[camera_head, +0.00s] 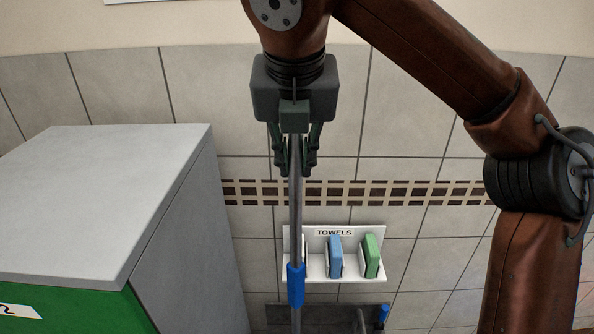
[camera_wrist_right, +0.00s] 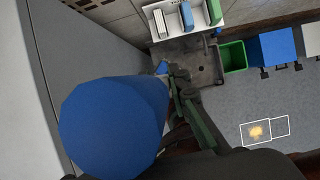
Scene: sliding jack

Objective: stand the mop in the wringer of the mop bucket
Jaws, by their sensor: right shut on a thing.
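My right gripper (camera_head: 295,168) is shut on the mop's grey shaft in the upper middle of the head view. The mop (camera_head: 296,215) hangs close to upright below it, with a blue sleeve (camera_head: 296,285) on the shaft lower down. In the right wrist view the mop's thick blue handle end (camera_wrist_right: 112,125) fills the near left and hides much behind it. My right gripper's fingers (camera_wrist_right: 175,80) show beside it. The mop head is not visible. I cannot make out the mop bucket or its wringer in either view. My left gripper is not in view.
A grey-topped cabinet (camera_head: 110,195) with a green front stands at the left. A white towel rack (camera_head: 312,270) is on the tiled wall, above a dark grey basin (camera_wrist_right: 205,68). Green (camera_wrist_right: 232,56) and blue (camera_wrist_right: 272,47) bins stand beyond. A yellow spot (camera_wrist_right: 257,131) lies on open floor.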

